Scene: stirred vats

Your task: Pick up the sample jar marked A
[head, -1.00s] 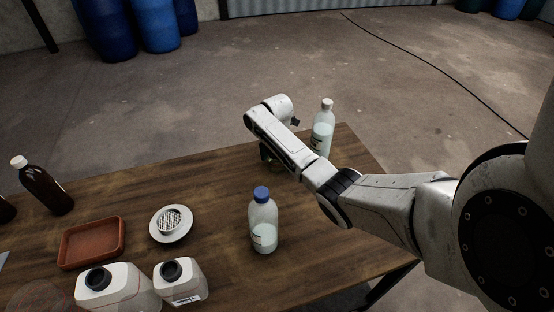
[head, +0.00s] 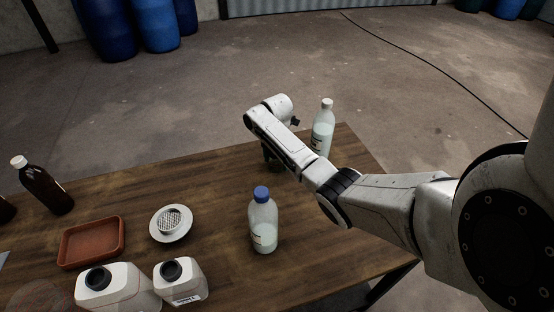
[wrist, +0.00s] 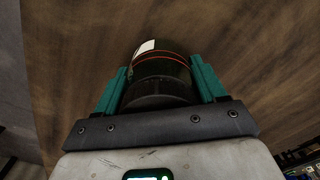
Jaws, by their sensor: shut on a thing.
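A dark, round sample jar (wrist: 158,92) with a black lid, a thin red ring and a white label patch shows in the wrist view. My gripper (wrist: 160,68) has its two teal fingers on either side of the jar and is shut on it. I cannot read any letter on the label. The wooden table (wrist: 75,50) fills the background beyond the jar. In the head view my gripper is at the far part of the table and mostly hidden behind my own arm, and the jar cannot be made out there.
A clear bottle with a white cap (head: 323,130) stands close right of my wrist. A blue-capped bottle (head: 263,222) stands nearer. A white strainer dish (head: 171,223), red tray (head: 91,242), white jugs (head: 182,283) and brown bottle (head: 45,186) are left. The table's middle is clear.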

